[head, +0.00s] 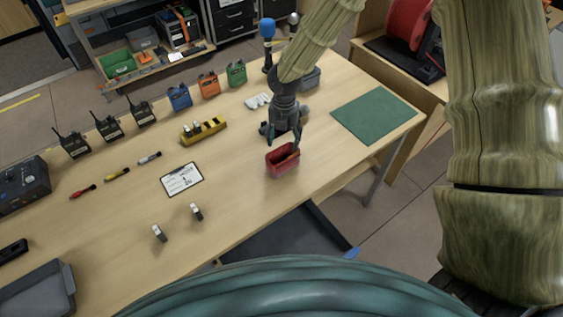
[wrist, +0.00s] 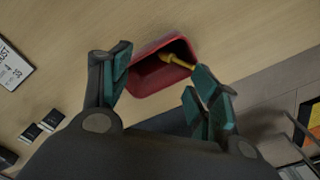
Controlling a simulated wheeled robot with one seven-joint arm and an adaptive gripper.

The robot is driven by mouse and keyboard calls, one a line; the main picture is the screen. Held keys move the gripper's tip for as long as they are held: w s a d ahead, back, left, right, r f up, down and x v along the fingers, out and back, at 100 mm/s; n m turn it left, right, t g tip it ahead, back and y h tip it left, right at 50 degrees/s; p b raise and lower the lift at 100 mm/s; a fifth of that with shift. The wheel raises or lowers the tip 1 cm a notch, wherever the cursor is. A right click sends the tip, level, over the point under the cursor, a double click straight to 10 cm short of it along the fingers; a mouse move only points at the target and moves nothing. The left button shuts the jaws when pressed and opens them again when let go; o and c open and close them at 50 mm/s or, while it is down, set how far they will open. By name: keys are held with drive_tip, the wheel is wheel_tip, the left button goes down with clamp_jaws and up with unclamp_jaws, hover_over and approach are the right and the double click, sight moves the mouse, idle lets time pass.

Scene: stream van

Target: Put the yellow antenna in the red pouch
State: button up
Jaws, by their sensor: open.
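The red pouch (head: 281,166) stands on the wooden table near its front edge, its open top facing up. It also shows in the wrist view (wrist: 150,88). The yellow antenna (wrist: 178,61) lies inside the pouch's mouth, tilted, its upper end leaning toward the right wall near my right fingertip. Its lower part is hidden or in shadow. My gripper (head: 283,138) is directly above the pouch, and its spread fingers show in the wrist view (wrist: 162,73). The fingers stand apart with a clear gap; I cannot tell whether the right one touches the antenna.
A green mat (head: 374,115) lies to the right and a clipboard (head: 182,179) to the left. A yellow item (head: 203,130) and several radios stand behind. Red, yellow and silver sticks lie farther left. Two small upright items (head: 196,211) stand near the front edge.

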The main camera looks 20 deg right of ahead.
wheel_tip(320, 180, up, 9)
drive_tip(key=shift+r, duration=0.2)
idle(0.6)
